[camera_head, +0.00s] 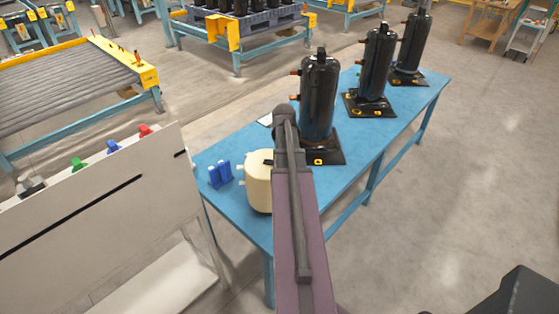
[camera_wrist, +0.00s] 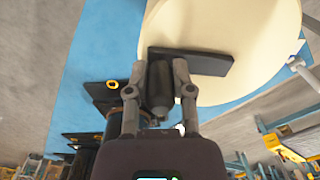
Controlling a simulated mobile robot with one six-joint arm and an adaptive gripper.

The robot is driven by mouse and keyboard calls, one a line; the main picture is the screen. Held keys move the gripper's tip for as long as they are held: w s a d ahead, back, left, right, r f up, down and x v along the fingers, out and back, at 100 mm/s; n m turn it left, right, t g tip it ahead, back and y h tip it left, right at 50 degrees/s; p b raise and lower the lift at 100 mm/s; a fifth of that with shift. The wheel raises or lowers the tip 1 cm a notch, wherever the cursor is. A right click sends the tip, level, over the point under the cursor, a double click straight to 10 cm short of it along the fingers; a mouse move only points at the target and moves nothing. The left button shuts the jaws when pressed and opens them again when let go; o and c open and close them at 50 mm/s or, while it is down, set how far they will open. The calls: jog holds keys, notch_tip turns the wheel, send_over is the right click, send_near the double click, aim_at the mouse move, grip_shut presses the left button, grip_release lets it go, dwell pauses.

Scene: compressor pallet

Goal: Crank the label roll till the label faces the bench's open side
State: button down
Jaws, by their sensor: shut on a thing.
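The cream label roll (camera_head: 257,187) stands on the near end of the blue bench (camera_head: 349,172), partly hidden by my arm in the head view. In the wrist view the roll's pale round face (camera_wrist: 255,35) fills the upper right. A dark flat crank arm (camera_wrist: 205,63) lies across that face, with a dark cylindrical crank handle (camera_wrist: 161,90) at its left end. My gripper (camera_wrist: 160,80) is shut on the crank handle, one finger on each side of it. My arm hides the gripper in the head view. I cannot make out the label's facing.
Several black compressors (camera_head: 319,95) on dark base plates stand in a row along the bench. A blue holder (camera_head: 220,174) stands left of the roll. A pale panel (camera_head: 100,215) with coloured knobs is at the left. The floor right of the bench is clear.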

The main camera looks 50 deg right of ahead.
jog(key=shift+w, duration=0.1)
jog(key=shift+c, duration=2.4)
grip_release()
jog(key=shift+r, duration=0.15)
